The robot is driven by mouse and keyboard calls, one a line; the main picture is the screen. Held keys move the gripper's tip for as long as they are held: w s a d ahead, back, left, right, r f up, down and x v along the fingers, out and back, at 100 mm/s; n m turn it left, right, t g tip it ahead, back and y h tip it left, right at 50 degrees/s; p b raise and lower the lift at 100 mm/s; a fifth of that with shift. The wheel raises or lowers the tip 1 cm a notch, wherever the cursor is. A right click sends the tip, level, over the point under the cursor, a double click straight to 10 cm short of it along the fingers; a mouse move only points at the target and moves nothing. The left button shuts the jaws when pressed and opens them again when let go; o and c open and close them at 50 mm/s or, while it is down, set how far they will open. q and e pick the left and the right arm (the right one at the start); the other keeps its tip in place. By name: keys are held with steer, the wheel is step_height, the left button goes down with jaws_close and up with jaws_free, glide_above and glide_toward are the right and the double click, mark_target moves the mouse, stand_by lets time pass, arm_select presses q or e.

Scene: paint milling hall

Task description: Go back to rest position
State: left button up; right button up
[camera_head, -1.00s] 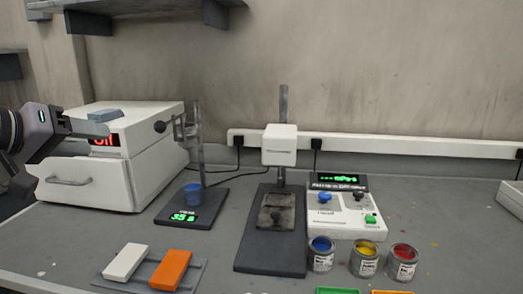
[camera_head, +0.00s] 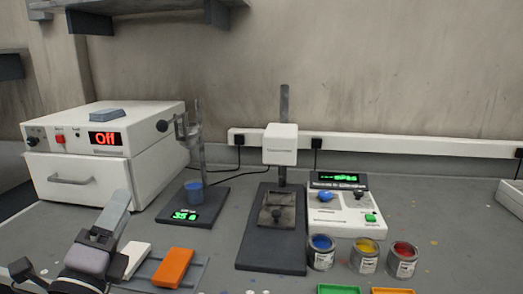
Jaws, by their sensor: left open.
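My left gripper (camera_head: 116,212) is at the lower left of the head view, over the front of the bench. Its grey finger points up and stands in front of the lower edge of a white boxy machine (camera_head: 75,180). It is open and I see nothing held in it. It partly covers a white block (camera_head: 135,256) lying beside an orange block (camera_head: 172,268) on a grey holder (camera_head: 196,273). My right gripper is not in view.
The white machine shows a red "Off" and has a grey-blue block (camera_head: 107,115) on top. Bench at right is mostly clear.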

arm_select(q)
steer(key=s+a+f+n+g+y, duration=0.2)
steer(key=s+f+n+g, duration=0.3)
steer(key=f+n, duration=0.45)
steer(key=s+a+f+n+g+y, duration=0.2)
steer(key=s+f+n+g, duration=0.3)
steer(key=f, duration=0.7)
steer(key=s+d+f+n+g+h, duration=0.1)
steer(key=s+d+f+n+g, duration=0.1)
steer(key=s+f+n+g, duration=0.4)
steer(key=s+d+f+n+g+h, duration=0.1)
steer(key=s+d+f+n+g, duration=0.2)
steer(key=s, duration=0.6)
steer(key=w+d+f+m+t+h+p, duration=0.2)
steer(key=w+f+t, duration=0.4)
steer(key=f+t, duration=0.1)
steer(key=shift+w+f, duration=0.2)
steer(key=shift+f, duration=0.05)
